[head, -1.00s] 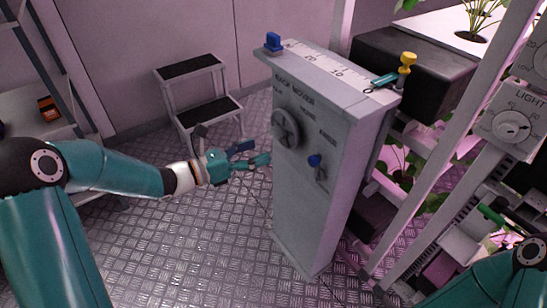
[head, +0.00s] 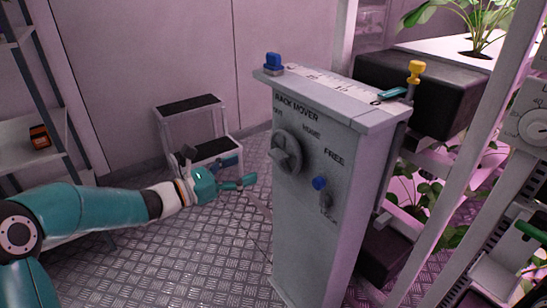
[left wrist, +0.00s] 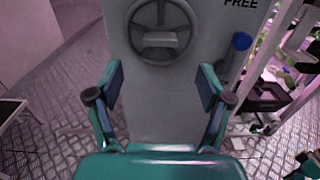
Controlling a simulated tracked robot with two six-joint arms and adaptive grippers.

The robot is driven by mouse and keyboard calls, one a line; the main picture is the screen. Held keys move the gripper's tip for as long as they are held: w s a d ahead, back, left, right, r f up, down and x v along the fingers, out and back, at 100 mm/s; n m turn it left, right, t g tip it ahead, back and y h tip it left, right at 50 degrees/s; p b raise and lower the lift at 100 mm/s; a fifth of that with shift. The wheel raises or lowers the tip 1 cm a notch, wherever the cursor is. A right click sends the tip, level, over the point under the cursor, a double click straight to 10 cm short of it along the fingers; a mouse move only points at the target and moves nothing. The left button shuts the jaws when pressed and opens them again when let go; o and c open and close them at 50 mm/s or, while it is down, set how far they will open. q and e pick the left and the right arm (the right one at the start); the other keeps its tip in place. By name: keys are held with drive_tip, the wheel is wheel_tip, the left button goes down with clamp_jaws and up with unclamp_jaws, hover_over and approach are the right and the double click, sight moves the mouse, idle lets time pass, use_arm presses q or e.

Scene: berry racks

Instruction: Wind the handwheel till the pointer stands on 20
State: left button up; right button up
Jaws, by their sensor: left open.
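The grey cabinet lettered RACK MOVER (head: 300,235) carries a round grey handwheel (head: 287,152) on its front face. The handwheel, with its crossbar, also shows in the left wrist view (left wrist: 162,32). A numbered scale (head: 325,82) runs along the cabinet top. The teal pointer (head: 391,95) lies near its right end, away from the 20; its exact reading is too small to tell. My left gripper (head: 245,172) is open and empty, left of the cabinet and apart from the wheel. In the left wrist view its fingers (left wrist: 160,88) are spread below the wheel.
A blue-knobbed lever (head: 320,184) sits right of the wheel, between FREE and a lower label. A step stool (head: 195,130) is behind my left gripper. Plant racks stand right.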

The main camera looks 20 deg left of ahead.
sight(273, 156)
use_arm(q)
drive_tip(key=x, duration=0.9)
drive_tip(key=shift+w+d, duration=0.2)
drive_tip(key=shift+w, duration=0.1)
drive_tip(key=shift+c, duration=0.2)
drive_tip(key=c, duration=1.1)
